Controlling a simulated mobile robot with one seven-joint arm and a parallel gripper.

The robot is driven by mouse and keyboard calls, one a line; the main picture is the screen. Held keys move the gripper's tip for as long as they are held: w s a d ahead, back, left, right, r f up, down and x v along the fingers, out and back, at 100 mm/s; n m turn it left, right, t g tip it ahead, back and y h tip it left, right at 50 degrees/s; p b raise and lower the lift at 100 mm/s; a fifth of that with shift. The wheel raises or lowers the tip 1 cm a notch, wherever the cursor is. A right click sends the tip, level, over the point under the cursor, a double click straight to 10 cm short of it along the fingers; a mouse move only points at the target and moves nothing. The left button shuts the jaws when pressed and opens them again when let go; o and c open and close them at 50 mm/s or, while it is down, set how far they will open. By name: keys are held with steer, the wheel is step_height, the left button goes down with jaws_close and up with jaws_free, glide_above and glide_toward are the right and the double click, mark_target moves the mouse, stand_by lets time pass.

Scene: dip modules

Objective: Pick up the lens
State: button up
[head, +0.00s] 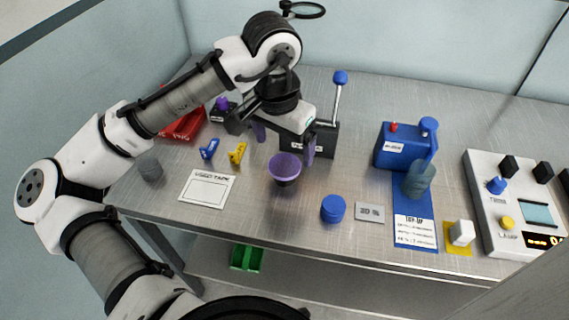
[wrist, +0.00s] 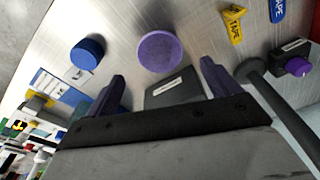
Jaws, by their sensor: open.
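A purple round piece, wide at the top on a narrow dark base (head: 285,168), stands on the metal bench and is the most lens-like thing; I cannot tell for sure that it is the lens. In the wrist view its top shows as a purple disc (wrist: 160,52), lying ahead of the fingers and roughly midway between their lines. My gripper (head: 284,142) has two purple fingers, spread wide with nothing between them. It hangs above the bench, just behind the purple piece. The open fingers also show in the wrist view (wrist: 163,78).
A blue round piece (head: 333,208) and a grey label plate (head: 369,212) are to the right. A dark lever press (head: 325,135) stands behind the gripper. A blue device (head: 400,150) stands further right.

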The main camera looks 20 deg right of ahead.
mark_target(284, 165)
steer(key=shift+f+p, duration=0.35)
steer(key=shift+f, duration=2)
steer(key=shift+w, duration=0.1)
steer(key=c, duration=1.1)
